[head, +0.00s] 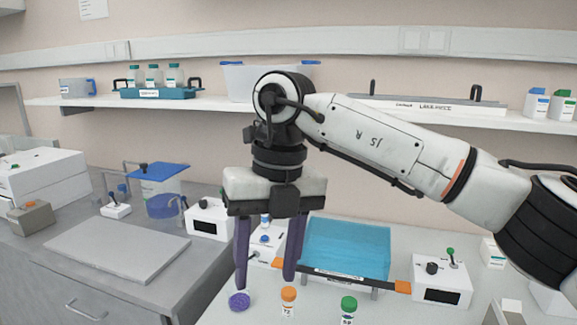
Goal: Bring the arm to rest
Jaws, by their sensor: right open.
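My right arm (375,140) reaches in from the right, with its wrist bent so the gripper points down. My right gripper (265,280) is open, with two long purple fingers spread apart above the front of the bench. No object shows held between the fingers; bench items show through the gap behind them. A purple-capped tube (239,302) is just below the left finger's tip. An orange-capped tube (288,297) stands below the right finger's tip, and a green-capped tube (348,306) stands further right. I cannot tell whether the fingertips touch the caps. My left gripper is not in view.
A blue see-through tank (345,250) stands close behind and right of the fingers. White boxes with knobs (209,219) (441,283) flank it. A shelf (210,101) with bottles and trays runs behind the arm. A bare grey plate (118,250) lies at left.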

